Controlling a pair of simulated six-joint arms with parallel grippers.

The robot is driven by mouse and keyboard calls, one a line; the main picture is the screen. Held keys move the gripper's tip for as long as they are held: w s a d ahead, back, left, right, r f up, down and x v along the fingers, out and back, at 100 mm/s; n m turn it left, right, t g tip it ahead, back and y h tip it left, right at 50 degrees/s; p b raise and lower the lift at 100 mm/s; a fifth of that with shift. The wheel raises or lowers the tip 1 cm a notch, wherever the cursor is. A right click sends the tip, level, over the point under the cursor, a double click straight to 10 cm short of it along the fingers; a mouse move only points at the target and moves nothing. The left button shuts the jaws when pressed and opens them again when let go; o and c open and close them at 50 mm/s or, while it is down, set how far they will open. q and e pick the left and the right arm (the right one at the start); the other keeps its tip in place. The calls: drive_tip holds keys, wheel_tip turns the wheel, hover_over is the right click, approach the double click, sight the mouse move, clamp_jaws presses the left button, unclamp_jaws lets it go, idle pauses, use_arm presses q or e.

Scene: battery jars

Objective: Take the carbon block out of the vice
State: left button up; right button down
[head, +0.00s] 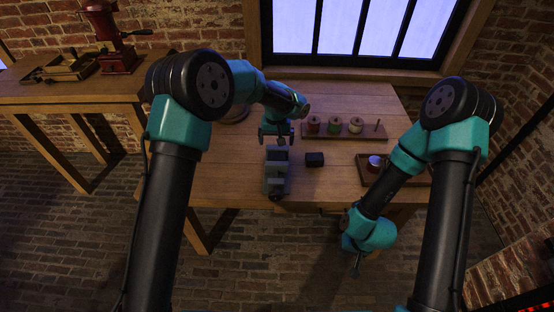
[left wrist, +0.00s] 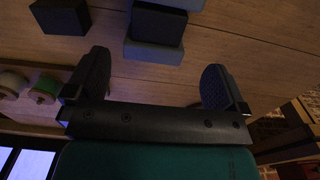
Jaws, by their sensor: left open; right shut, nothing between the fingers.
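The grey vice (head: 276,182) stands near the table's front edge, and part of it shows at the top of the left wrist view (left wrist: 153,52). A dark block-shaped piece (left wrist: 156,24) shows at the vice there; I cannot tell surely whether it is the carbon block. A separate black block (head: 315,159) lies on the table to the right of the vice, also in the left wrist view (left wrist: 60,16). My left gripper (head: 276,140) is open and empty, just behind and above the vice. My right gripper (head: 356,266) is shut and empty, low before the table.
A wooden rack with several spools (head: 335,127) stands at the back right. A tray (head: 415,178) with a small jar (head: 375,162) is at the right. A round dish (head: 236,114) is partly hidden behind my left arm. A side table (head: 60,94) holds a red grinder (head: 117,57).

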sight(277, 155)
use_arm(q)
drive_tip(key=shift+f, duration=1.75)
drive_tip(key=shift+f, duration=0.15)
wheel_tip(277, 155, down, 5)
drive_tip(key=shift+d+r, duration=0.1)
drive_tip(key=shift+d, duration=0.05)
drive_tip(key=c, duration=1)
